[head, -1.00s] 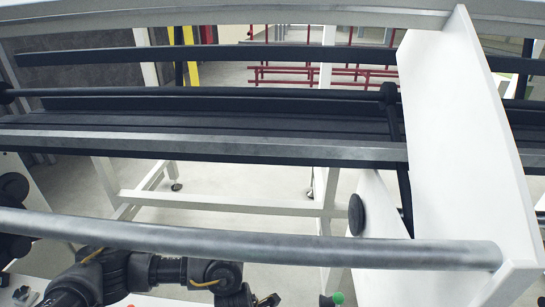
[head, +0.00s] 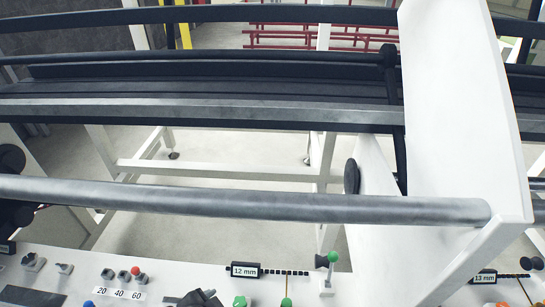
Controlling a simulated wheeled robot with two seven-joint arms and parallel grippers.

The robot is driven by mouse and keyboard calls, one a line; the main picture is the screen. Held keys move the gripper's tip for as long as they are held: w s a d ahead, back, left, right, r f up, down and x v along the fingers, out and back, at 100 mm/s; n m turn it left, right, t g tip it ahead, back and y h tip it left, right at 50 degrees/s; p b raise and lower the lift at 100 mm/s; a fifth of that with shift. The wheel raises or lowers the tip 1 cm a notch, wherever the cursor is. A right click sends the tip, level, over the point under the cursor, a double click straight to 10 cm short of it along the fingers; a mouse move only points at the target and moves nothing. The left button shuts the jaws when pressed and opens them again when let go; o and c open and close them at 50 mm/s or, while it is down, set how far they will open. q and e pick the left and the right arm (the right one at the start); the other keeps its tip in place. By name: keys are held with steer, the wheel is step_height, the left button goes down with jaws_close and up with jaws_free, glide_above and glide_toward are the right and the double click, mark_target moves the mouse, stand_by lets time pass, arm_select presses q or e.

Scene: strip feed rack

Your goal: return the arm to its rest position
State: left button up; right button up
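No gripper fingers can be made out in the head view. A dark shape with a pale spot (head: 195,298) is cut off by the bottom edge, left of the middle. I cannot tell whether it is part of my arm or a control. My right gripper is out of the picture. The white control panel (head: 190,267) of the rack lies along the bottom, and no arm covers its left part.
A grey round bar (head: 250,206) crosses in front of me to a white side plate (head: 465,120). Dark rails (head: 200,110) run behind it. The panel carries switches, a red button (head: 136,270), a 12 mm display (head: 245,270) and a green-tipped lever (head: 332,257).

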arm_select(q)
steer(key=s+a+f+n+g+y, duration=0.3)
steer(key=s+a+n, duration=0.5)
steer(key=s+a, duration=0.3)
step_height(320, 180, down, 31)
steer(key=g+b, duration=0.1)
steer(key=b, duration=0.4)
steer(key=s+a+f+g+b, duration=0.1)
steer(key=s+a+f+b, duration=0.2)
steer(key=s+f, duration=1.3)
step_height(320, 180, down, 3)
steer(key=shift+s+f+m+b, duration=0.1)
steer(key=shift+s+m+b, duration=0.05)
steer(key=shift+m+b, duration=0.15)
steer(key=shift+a, duration=0.1)
